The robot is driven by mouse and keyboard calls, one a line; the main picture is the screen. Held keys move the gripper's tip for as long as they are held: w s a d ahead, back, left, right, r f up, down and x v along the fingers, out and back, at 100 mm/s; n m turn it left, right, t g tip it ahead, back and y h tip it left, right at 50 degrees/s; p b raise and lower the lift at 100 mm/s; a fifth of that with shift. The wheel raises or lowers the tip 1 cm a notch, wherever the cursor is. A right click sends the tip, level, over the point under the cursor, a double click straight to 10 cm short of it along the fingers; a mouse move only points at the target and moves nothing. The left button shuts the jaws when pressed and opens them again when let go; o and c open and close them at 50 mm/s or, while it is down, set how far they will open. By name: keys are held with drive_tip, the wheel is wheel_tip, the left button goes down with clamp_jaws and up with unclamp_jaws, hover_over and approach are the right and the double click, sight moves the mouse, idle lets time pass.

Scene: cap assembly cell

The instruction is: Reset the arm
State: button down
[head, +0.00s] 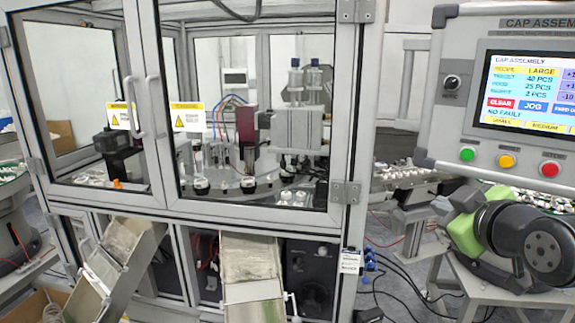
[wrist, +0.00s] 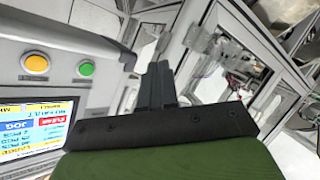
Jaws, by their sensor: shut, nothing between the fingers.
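My gripper (wrist: 157,85) shows in the wrist view with its two dark fingers together and nothing between them. Its black plate and green body fill the lower part of that view. The fingers point past the edge of the control panel (head: 450,122) and appear clear of it. In the head view my dark grey and green arm (head: 543,250) is at the lower right, below the panel; the fingertips cannot be made out clearly there. The panel's screen (head: 530,88) reads "CAP ASSEMBLY" and "NO FAULT".
A green button (head: 467,154), a yellow button (head: 506,161) and a red button (head: 550,169) line the panel's lower edge. The framed machine cabinet (head: 348,130) stands left with its glass doors closed. Two chutes (head: 250,258) slope out below. Cables (head: 400,275) lie on the floor.

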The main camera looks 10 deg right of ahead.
drive_tip(key=s+a+f+m+g, duration=0.2)
drive_tip(key=s+a+f+g, duration=0.15)
drive_tip(key=a+f, duration=0.6)
drive_tip(key=s+a+f+m+g, duration=0.2)
drive_tip(key=s+a+f, duration=0.1)
drive_tip(key=s+f, duration=0.3)
drive_tip(key=s+a+f+m+g+y, duration=0.1)
drive_tip(key=s+f, duration=0.4)
drive_tip(key=s, duration=0.5)
drive_tip(key=shift+s+a+f+m+g, duration=0.35)
drive_tip(key=shift+a+m+g, duration=0.45)
drive_tip(key=shift+a+g, duration=0.35)
